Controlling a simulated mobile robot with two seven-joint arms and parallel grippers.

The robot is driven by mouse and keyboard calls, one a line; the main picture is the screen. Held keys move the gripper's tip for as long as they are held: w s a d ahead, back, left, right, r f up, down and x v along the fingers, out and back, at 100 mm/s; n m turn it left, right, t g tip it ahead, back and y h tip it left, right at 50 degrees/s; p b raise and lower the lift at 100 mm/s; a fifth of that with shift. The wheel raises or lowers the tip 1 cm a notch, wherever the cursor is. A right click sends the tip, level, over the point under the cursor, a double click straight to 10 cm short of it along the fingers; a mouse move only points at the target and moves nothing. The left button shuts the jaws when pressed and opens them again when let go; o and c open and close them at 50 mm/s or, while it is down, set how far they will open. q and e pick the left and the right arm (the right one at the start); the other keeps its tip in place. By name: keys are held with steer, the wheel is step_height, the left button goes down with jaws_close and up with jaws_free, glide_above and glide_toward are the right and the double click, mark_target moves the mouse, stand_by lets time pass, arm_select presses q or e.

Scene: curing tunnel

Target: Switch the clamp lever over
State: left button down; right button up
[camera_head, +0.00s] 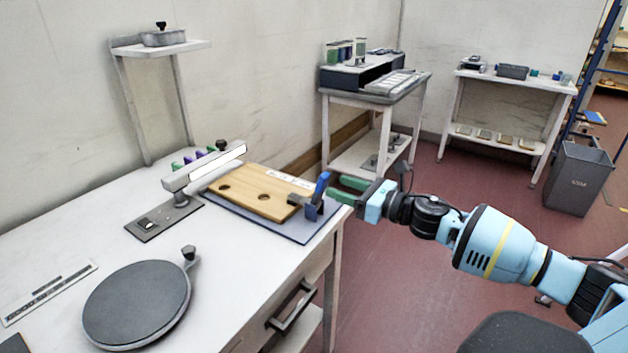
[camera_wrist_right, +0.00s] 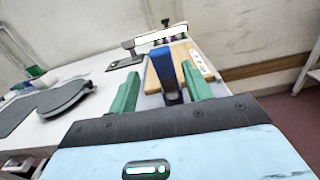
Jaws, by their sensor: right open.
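The clamp lever (camera_head: 321,186) has a blue handle and stands upright on a dark clamp base (camera_head: 312,208) at the right end of a dark blue plate (camera_head: 292,229). A wooden board (camera_head: 262,194) with holes lies on the plate, under the clamp's dark tip. My right gripper (camera_head: 337,190) has green fingers and is at the lever's right side. In the right wrist view the blue lever (camera_wrist_right: 166,70) stands between the open, parted fingers (camera_wrist_right: 160,92), with a gap on both sides. I cannot tell how deep it sits between them. My left gripper is not in view.
A white press arm (camera_head: 205,168) on a dark base is left of the board. A round dark turntable (camera_head: 137,304) with a knob is at the front of the white table (camera_head: 60,240). A trolley (camera_head: 375,95) and shelf stand behind.

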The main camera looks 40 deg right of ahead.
mark_target(328, 179)
steer(key=shift+w+d+r+n, duration=0.15)
steer(key=shift+r+n, duration=0.15)
steer(key=shift+r, duration=0.05)
steer(key=shift+w, duration=0.15)
steer(key=p+x, duration=0.1)
steer(key=x, duration=0.5)
steer(key=shift+p+x, duration=0.3)
steer(key=shift+x, duration=0.45)
steer(key=c, duration=0.8)
jaws_close()
